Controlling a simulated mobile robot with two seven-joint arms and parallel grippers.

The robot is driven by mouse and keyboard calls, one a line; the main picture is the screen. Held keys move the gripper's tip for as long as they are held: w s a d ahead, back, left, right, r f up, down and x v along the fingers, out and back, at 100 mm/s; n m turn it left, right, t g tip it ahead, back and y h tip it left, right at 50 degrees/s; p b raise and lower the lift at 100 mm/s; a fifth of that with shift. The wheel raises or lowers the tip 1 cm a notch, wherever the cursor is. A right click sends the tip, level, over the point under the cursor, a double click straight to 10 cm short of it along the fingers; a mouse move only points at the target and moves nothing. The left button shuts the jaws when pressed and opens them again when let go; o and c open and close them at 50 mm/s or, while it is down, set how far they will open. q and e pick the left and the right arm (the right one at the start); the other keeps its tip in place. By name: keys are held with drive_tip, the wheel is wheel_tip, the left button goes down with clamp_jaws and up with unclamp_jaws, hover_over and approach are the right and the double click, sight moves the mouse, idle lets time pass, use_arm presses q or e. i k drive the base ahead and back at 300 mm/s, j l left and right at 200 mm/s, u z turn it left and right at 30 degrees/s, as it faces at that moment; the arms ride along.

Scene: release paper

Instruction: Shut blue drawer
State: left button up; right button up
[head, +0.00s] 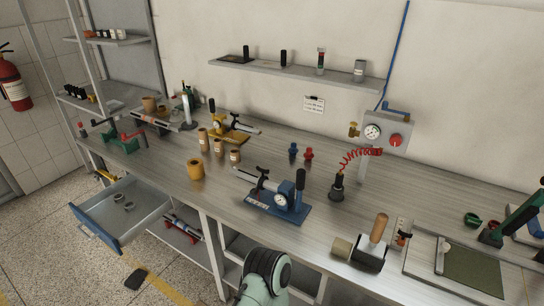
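The blue drawer (92,229) is pulled out from under the left end of the workbench. Its blue front panel faces the lower left, and its grey tray is open to view. Two small grey rings (118,198) lie inside the tray. Neither of my grippers shows in the head view. A pale green and black part at the bottom middle looks like a link of my own arm; I cannot tell which arm.
The long workbench (225,205) holds a blue clamp fixture (278,205), several tan cylinders and a mallet (372,245). A lower shelf with a red and blue tool (183,227) is right of the drawer. Speckled floor (60,265) is free before the drawer, except a small black object (135,279).

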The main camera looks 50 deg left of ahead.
sight(117, 227)
drive_tip(key=u, duration=2.85)
drive_tip(key=i+j+u, duration=0.1)
drive_tip(key=i+u, duration=0.15)
